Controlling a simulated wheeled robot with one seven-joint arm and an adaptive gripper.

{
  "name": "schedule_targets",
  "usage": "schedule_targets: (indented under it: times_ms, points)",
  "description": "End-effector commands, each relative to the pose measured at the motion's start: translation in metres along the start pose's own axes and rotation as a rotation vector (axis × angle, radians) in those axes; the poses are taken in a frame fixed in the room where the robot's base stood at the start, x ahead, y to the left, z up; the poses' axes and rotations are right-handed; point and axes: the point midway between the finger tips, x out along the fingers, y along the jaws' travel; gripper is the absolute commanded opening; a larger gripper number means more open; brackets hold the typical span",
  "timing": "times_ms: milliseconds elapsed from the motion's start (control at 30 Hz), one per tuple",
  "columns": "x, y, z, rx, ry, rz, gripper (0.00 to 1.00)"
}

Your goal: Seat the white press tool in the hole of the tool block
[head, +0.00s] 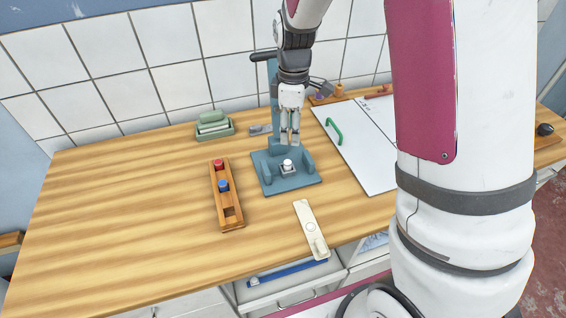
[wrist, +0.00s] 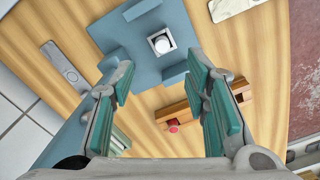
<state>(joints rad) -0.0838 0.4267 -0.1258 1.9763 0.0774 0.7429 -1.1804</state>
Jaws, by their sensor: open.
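The white press tool (head: 288,163) stands on the blue-grey press base (head: 267,184), between its raised side walls. In the wrist view the white tool (wrist: 162,43) shows as a round cap over a pale square, just beyond my fingertips. The wooden tool block (head: 234,212) lies left of the press. It holds a red tool (head: 218,165) and a blue tool (head: 223,186); its near end has an empty opening. My gripper (head: 289,139) is open and empty above the press base, apart from the white tool. In the wrist view my right finger hides part of the tool block (wrist: 165,112).
A cream plate (head: 306,220) lies at the table's front edge. A green tray (head: 214,130) and a small grey part (head: 260,129) are at the back. A white board with a green handle (head: 334,131) lies right of the press. The left tabletop is clear.

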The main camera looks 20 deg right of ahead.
Motion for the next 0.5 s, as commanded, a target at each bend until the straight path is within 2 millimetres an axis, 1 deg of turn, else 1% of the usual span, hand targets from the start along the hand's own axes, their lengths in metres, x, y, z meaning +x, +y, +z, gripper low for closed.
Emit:
schedule_targets:
  times_ms: [33,100,233,367,500]
  points:
    - [0.011,-0.002,0.001,0.001,-0.004,-0.006,0.42]
    - [0.025,-0.002,0.001,0.0,-0.004,-0.005,0.42]
    - [0.047,-0.002,0.001,0.001,-0.003,-0.004,0.42]
    - [0.061,-0.001,0.0,0.002,-0.002,-0.002,0.42]
    - [0.067,-0.001,-0.001,0.001,-0.001,-0.001,0.42]
